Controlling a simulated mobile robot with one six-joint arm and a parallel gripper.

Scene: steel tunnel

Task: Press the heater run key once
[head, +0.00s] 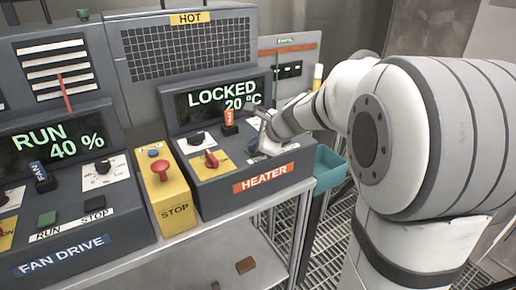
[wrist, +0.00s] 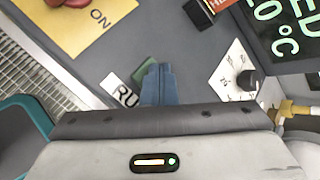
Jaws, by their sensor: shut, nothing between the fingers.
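The heater console (head: 215,185) is a grey box with an orange HEATER label (head: 265,178). Its display (head: 222,98) reads LOCKED and 20 °C. In the wrist view, the green run key (wrist: 143,70) lies beside a white label (wrist: 118,92) showing the letters RU. My gripper (wrist: 158,68) is shut and empty, its blue fingertips over the key and covering part of it. I cannot tell whether they touch it. In the head view, my gripper (head: 266,143) is at the console's right side, and the key is not clearly visible there.
An orange tag (head: 229,118) stands up near the display. A dial (wrist: 245,80) is right of my fingers. A yellow STOP box (head: 172,208) and the fan drive console (head: 75,235) stand left.

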